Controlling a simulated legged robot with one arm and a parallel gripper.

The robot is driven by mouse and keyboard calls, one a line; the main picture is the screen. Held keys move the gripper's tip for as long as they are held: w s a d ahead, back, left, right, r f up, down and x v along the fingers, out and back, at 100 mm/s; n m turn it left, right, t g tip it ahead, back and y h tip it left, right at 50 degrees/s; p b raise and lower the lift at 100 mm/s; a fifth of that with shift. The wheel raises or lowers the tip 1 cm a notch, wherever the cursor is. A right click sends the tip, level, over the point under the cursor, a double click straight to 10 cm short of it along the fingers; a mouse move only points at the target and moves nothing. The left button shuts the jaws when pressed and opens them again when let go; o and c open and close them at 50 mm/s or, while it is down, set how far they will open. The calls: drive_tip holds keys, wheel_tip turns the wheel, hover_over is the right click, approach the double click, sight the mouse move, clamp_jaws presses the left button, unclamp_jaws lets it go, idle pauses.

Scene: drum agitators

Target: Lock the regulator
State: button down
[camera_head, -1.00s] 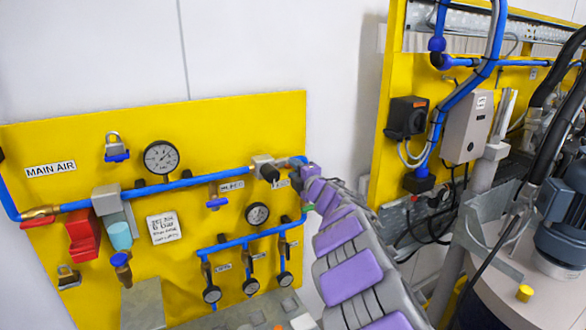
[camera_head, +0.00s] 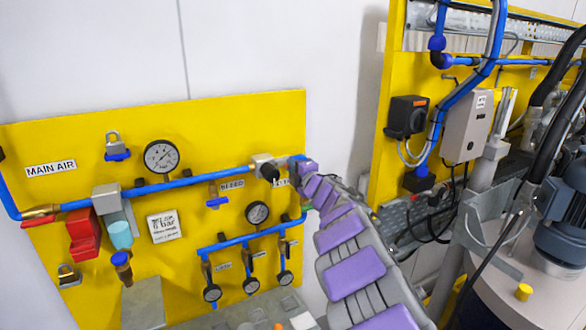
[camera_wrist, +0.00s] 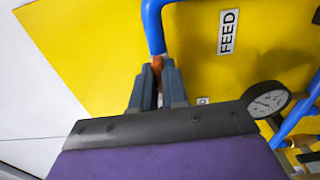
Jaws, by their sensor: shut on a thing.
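The yellow panel (camera_head: 240,120) carries blue air pipes, gauges and fittings. A grey block with a black knob (camera_head: 267,169), possibly the regulator, sits on the upper pipe just left of my gripper (camera_head: 298,162). In the wrist view, my gripper (camera_wrist: 157,76) is shut on a small orange-brown part (camera_wrist: 157,64) at the end of a blue pipe (camera_wrist: 153,30). The FEED label (camera_wrist: 228,32) is right of the fingers. One padlock (camera_head: 113,146) is at the panel's upper left, and another padlock (camera_head: 68,276) is at its lower left.
A red fitting (camera_head: 84,236) and a teal bowl (camera_head: 121,235) are on the left of the panel. A gauge (camera_wrist: 268,100) is close to the right of my wrist. A second yellow panel (camera_head: 375,150) and a motor (camera_head: 562,230) stand to the right.

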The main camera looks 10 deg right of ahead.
drive_tip(key=shift+f+m+p, duration=0.1)
drive_tip(key=shift+m+p, duration=0.2)
drive_tip(key=shift+p, duration=0.05)
drive_tip(key=shift+f+m+p, duration=0.15)
drive_tip(key=shift+m+p, duration=3.2)
drive_tip(key=shift+m, duration=0.95)
drive_tip(key=shift+f+m+p, duration=0.15)
drive_tip(key=shift+m+p, duration=3.2)
drive_tip(key=shift+m, duration=0.95)
drive_tip(key=c, duration=1.2)
unclamp_jaws()
drive_tip(key=shift+r, duration=0.1)
drive_tip(key=shift+o, duration=0.2)
drive_tip(key=shift+r, duration=0.15)
